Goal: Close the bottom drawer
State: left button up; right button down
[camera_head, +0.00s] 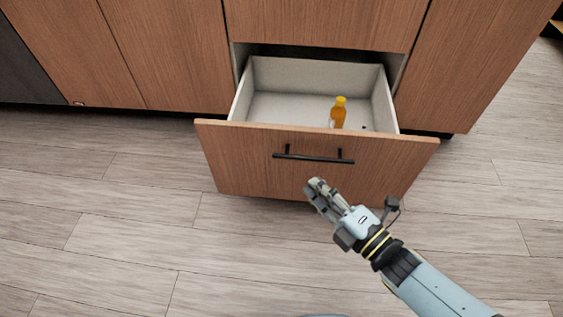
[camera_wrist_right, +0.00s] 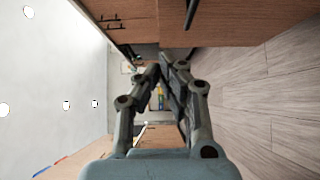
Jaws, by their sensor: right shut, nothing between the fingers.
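The bottom drawer (camera_head: 235,160) is pulled out of the wooden cabinet, with its grey inside showing. Its front carries a black bar handle (camera_head: 313,158). My right gripper (camera_head: 314,184) is shut and empty, just in front of the drawer front and below the handle in the head view; I cannot tell whether it touches. In the right wrist view its fingers (camera_wrist_right: 164,68) come together at the tips. My left gripper is not in view.
Closed cabinet fronts (camera_head: 165,50) flank the drawer. The wood floor (camera_head: 120,210) in front is clear.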

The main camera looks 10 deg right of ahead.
jog(key=b, duration=0.2)
send_near(275, 131)
jog(key=a, duration=0.3)
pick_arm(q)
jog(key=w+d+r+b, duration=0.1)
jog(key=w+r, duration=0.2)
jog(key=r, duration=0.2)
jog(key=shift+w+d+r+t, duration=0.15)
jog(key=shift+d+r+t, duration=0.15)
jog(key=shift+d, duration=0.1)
pick_arm(e)
jog(key=shift+w+d+r, duration=0.1)
jog(key=shift+w+d, duration=0.05)
jog(key=shift+w, duration=0.95)
jog(key=shift+w+d, duration=0.15)
jog(key=shift+w, duration=1)
